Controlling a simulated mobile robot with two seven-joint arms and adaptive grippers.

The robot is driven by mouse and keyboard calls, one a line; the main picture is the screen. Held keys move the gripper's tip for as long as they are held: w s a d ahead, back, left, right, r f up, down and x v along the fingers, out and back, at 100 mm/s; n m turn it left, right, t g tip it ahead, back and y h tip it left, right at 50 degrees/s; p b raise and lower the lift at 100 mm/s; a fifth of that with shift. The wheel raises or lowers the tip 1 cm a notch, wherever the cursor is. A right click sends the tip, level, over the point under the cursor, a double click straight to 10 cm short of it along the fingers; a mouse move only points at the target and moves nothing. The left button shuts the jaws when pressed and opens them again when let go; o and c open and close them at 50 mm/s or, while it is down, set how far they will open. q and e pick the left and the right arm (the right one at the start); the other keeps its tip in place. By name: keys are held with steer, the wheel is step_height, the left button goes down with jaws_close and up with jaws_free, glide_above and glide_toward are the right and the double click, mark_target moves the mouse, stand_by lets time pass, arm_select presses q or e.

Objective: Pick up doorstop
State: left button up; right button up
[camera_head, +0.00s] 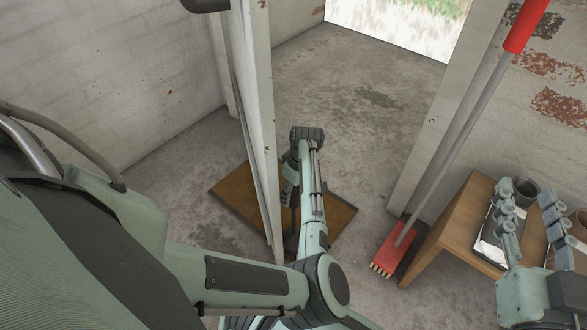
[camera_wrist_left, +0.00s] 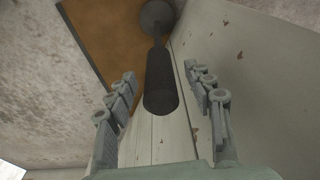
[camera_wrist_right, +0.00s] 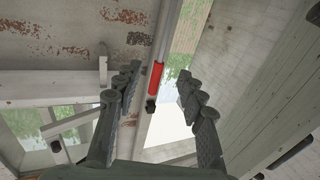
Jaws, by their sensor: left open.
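A dark upright piece, which I take to be the doorstop (camera_wrist_left: 160,85), shows in the left wrist view. It has a thick cylindrical grip, a thin stem and a round disc at the far end. My left gripper (camera_wrist_left: 160,74) is open, with one finger on each side of the grip and visible gaps to both. In the head view my left gripper (camera_head: 290,188) points down beside the door edge, and my forearm mostly hides the doorstop. My right gripper (camera_wrist_right: 155,82) is open and empty; in the head view it is over the small table.
The pale door (camera_head: 262,120) stands close along my left gripper. A brown mat (camera_head: 232,195) lies beneath. A red broom (camera_head: 393,250) leans near the wooden table (camera_head: 455,225), which bears a dark pot (camera_head: 524,190). Open floor (camera_head: 350,110) lies toward the doorway.

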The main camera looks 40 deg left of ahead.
arm_select(q)
steer(key=shift+a+f+b, duration=0.1)
steer(key=shift+f+b, duration=0.45)
steer(key=shift+f, duration=0.1)
jaws_close()
arm_select(e)
step_height(320, 180, up, 7)
steer(key=s+a+t+y, duration=0.2)
steer(key=t, duration=0.1)
steer(key=shift+f, duration=0.1)
arm_select(q)
steer(key=shift+w+r, duration=0.1)
